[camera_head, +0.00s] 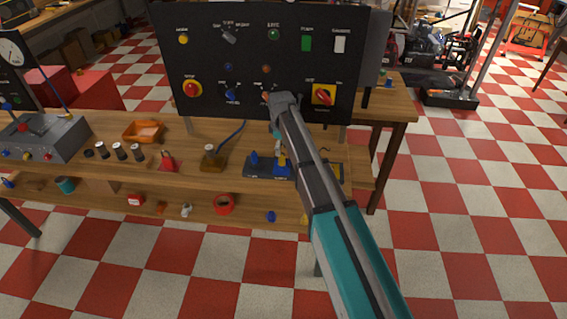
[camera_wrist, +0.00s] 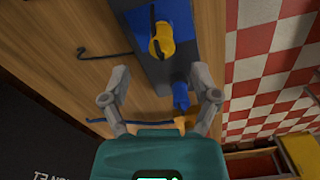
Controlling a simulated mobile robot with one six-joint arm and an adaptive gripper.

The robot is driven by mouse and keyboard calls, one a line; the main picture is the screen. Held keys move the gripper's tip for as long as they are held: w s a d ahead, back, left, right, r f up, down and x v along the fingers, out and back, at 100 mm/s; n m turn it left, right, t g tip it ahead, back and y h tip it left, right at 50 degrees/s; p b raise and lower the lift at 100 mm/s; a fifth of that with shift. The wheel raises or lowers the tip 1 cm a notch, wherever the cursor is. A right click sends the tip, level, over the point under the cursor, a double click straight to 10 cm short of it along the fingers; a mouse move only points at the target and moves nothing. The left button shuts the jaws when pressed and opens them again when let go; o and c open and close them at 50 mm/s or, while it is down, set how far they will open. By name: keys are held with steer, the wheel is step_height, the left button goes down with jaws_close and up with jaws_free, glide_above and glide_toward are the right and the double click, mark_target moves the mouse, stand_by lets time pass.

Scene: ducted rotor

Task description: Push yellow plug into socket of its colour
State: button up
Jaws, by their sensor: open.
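A yellow plug (camera_head: 281,160) stands upright at a dark grey block (camera_head: 304,170) on the bench, with blue behind or under it. In the wrist view the yellow plug (camera_wrist: 160,42) lies just past my fingertips, with a thin black line over it. A blue plug (camera_head: 255,159) stands at the block's left end; it shows in the wrist view (camera_wrist: 181,95) near my right finger. My gripper (camera_wrist: 159,72) is open and empty. I cannot tell whether the yellow plug is seated in a socket.
A black control panel (camera_head: 235,60) rises behind the block. A brown-based item (camera_head: 212,161) with a blue cable stands to its left. An orange tray (camera_head: 143,131), a red item (camera_head: 167,162) and several dark cylinders stand further left.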

mark_target(282, 156)
steer(key=shift+f, duration=0.1)
steer(key=shift+s+d+f+b, duration=0.1)
steer(key=shift+s+f+b, duration=0.05)
steer(key=shift+f+b, duration=2.45)
steer(key=shift+r, duration=0.1)
jaws_close()
